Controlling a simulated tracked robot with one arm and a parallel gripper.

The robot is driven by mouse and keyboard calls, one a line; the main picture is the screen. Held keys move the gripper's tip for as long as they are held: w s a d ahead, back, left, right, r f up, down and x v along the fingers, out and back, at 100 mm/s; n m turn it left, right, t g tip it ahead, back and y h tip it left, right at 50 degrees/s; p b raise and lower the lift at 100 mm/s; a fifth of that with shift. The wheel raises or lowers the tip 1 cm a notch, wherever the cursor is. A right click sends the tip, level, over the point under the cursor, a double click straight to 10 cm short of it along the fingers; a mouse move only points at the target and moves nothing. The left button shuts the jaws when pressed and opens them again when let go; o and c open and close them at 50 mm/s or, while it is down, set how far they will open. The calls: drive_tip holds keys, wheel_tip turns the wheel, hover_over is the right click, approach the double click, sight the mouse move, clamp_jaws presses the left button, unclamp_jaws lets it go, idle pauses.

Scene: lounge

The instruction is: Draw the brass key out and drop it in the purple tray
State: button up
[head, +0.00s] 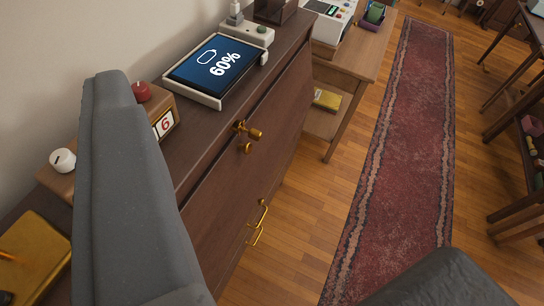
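A brass key (254,133) sticks out of the upper front of the dark wooden cabinet (215,185); its shaft end is hidden in the front. A small brass knob (245,147) sits just below it. A small purple tray or box (376,14) with something green in it stands on the wooden side table at the top; its contents are too small to tell. My gripper (275,168) shows as a large grey finger at the left and a dark finger at the bottom right, wide apart. I see nothing held between them, and neither finger visibly touches the key.
A tablet (217,68) showing 60% and a calendar block (163,123) stand on the cabinet. A white device (331,22) is on the side table (362,60). A brass handle (258,222) juts from the cabinet front. The red rug (405,150) is clear; shelves line the right.

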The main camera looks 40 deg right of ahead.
drive_tip(key=shift+o, duration=0.8)
drive_tip(key=shift+w+d, duration=0.2)
drive_tip(key=m+t+p, duration=0.1)
drive_tip(key=m+p, duration=0.6)
drive_tip(key=m, duration=0.3)
hover_over(258, 139)
drive_tip(key=s+d, duration=0.2)
drive_tip(key=s, duration=0.1)
wheel_tip(258, 139, down, 29)
drive_tip(key=shift+s+a+f+m+t+y+p, duration=0.2)
drive_tip(key=shift+f+m+t+y+p, duration=0.25)
drive_tip(key=shift+f+m, duration=0.95)
drive_tip(key=shift+s+a+f+m+t+y+p, duration=0.1)
drive_tip(key=shift+a+f+m+t+y+p, duration=0.45)
drive_tip(key=shift+f, duration=1.3)
drive_tip(key=shift+s+d+f+m+t+y+p, duration=0.1)
drive_tip(key=shift+f+m+t+y, duration=0.3)
drive_tip(key=shift+f+m, duration=1.15)
drive_tip(key=w, duration=0.1)
drive_tip(key=w+p, duration=0.2)
drive_tip(key=shift+w+a+r, duration=0.2)
drive_tip(key=shift+a+r, duration=0.05)
drive_tip(key=shift+a, duration=0.05)
drive_tip(key=shift+w+a+p, duration=0.1)
drive_tip(key=shift+w+p, duration=0.4)
drive_tip(key=shift+w, duration=0.4)
